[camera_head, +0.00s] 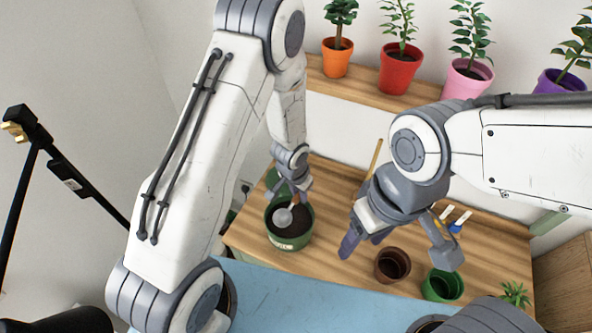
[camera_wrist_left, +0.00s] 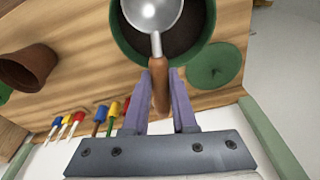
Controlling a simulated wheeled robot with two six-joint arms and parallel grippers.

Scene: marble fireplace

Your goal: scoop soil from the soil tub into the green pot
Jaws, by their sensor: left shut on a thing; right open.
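The green soil tub (camera_head: 281,243) stands on the wooden table with dark soil in it; its rim (camera_wrist_left: 119,40) shows in the left wrist view. My left gripper (camera_head: 297,192) is shut on the wooden handle (camera_wrist_left: 161,90) of a metal scoop (camera_head: 283,216). The scoop's round bowl (camera_wrist_left: 152,14) is over the tub and looks shiny, with no soil visible in it. I cannot tell whether it touches the soil. The green pot (camera_head: 443,286) stands at the right, near the table's front edge. My right gripper (camera_head: 400,245) is open and empty, above the table left of the green pot.
A brown pot (camera_head: 392,265) stands left of the green pot, close under my right gripper. Small coloured-handled tools (camera_wrist_left: 100,118) lie near the back edge. A green disc (camera_wrist_left: 214,64) lies beside the tub. Potted plants (camera_head: 398,70) line the shelf behind. A small plant (camera_head: 515,294) stands far right.

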